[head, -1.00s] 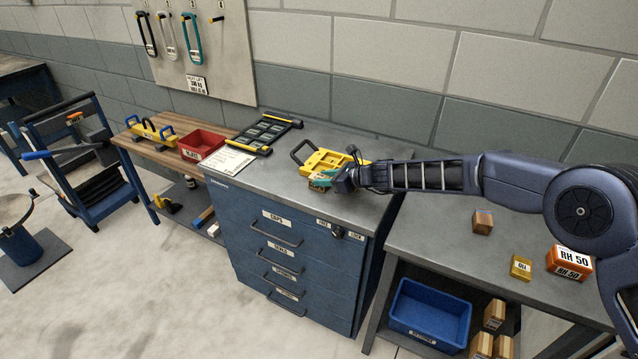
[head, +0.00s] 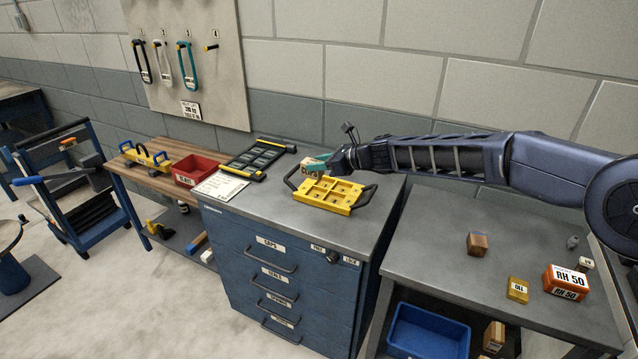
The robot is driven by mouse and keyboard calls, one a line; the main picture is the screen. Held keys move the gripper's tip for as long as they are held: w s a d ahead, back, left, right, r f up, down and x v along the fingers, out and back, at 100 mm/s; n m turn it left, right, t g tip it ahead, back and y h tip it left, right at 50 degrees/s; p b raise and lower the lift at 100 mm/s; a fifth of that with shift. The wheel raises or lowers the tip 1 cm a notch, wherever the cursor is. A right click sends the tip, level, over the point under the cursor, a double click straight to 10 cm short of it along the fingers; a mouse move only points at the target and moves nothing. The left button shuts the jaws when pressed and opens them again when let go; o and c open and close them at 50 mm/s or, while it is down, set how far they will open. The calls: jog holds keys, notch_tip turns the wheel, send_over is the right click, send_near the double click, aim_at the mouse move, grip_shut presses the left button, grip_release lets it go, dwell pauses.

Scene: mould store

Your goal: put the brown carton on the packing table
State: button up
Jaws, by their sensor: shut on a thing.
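My gripper (head: 322,165) is at the end of the arm reaching in from the right. It is shut on a small tan-brown box, which looks like the brown carton (head: 309,174). Teal shows at the fingers, and the box is partly hidden by them. The box is over the back left of the yellow compartment tray (head: 331,194) on the blue drawer cabinet. It appears held above the tray, but the gap is hard to judge. No table carries a readable packing sign; a wood-topped bench (head: 136,167) stands left of the cabinet.
A black rack (head: 258,160) and a white sheet (head: 219,186) lie on the cabinet's left. A red bin (head: 194,170) and a yellow tool holder (head: 145,156) stand on the wooden bench. The grey right bench (head: 430,260) holds a brown block (head: 477,243) and an orange box (head: 567,282).

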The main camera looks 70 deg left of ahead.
jog(key=shift+w+r, duration=0.1)
jog(key=shift+r, duration=2.6)
jog(key=w+d+f, duration=0.1)
jog(key=w+d, duration=0.1)
jog(key=w, duration=1.4)
send_over(532, 236)
notch_tip(532, 236, down, 23)
jog(key=shift+r, duration=0.1)
jog(key=o, duration=1.1)
